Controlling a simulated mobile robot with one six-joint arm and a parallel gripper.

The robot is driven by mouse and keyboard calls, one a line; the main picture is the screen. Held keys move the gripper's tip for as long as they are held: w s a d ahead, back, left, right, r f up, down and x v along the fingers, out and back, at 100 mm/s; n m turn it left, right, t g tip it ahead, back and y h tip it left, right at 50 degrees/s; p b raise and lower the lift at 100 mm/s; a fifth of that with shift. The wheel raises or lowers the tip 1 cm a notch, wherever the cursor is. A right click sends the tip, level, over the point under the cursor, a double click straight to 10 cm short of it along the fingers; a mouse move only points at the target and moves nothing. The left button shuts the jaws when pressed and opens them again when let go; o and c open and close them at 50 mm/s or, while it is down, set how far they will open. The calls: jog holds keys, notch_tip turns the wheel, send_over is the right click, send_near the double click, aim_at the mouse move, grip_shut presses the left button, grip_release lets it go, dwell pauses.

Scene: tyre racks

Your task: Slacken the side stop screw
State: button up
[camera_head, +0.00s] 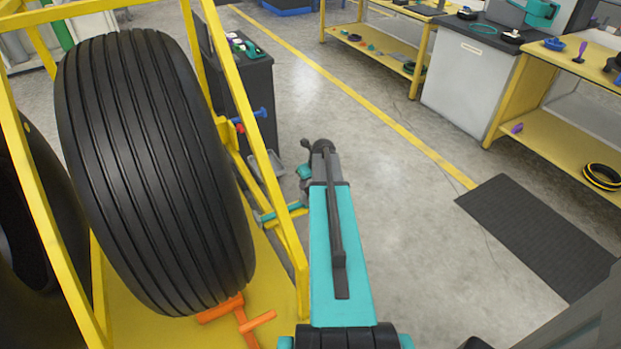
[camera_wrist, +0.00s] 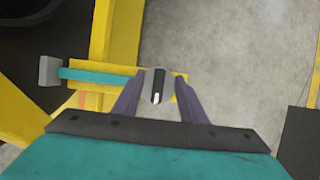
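The side stop screw shows in the wrist view as a teal rod (camera_wrist: 95,75) with a grey pad (camera_wrist: 48,71) at its left end, beside a yellow bracket. Its grey round end (camera_wrist: 158,82), with a dark and white mark, lies between the two dark fingers of my gripper (camera_wrist: 159,80). The fingers are apart, one on each side of this end; I cannot tell whether they touch it.
A large black tyre (camera_head: 150,170) stands in the yellow rack (camera_head: 262,150), close left of my arm. An orange piece (camera_head: 250,322) lies at its foot. A blue screw (camera_head: 253,114) sits higher on the rack. The floor to the right is clear up to a dark mat (camera_head: 535,235).

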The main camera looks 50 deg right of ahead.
aim_at(307, 188)
jog(key=shift+p+x, duration=0.35)
jog(key=shift+x, duration=2.4)
grip_shut()
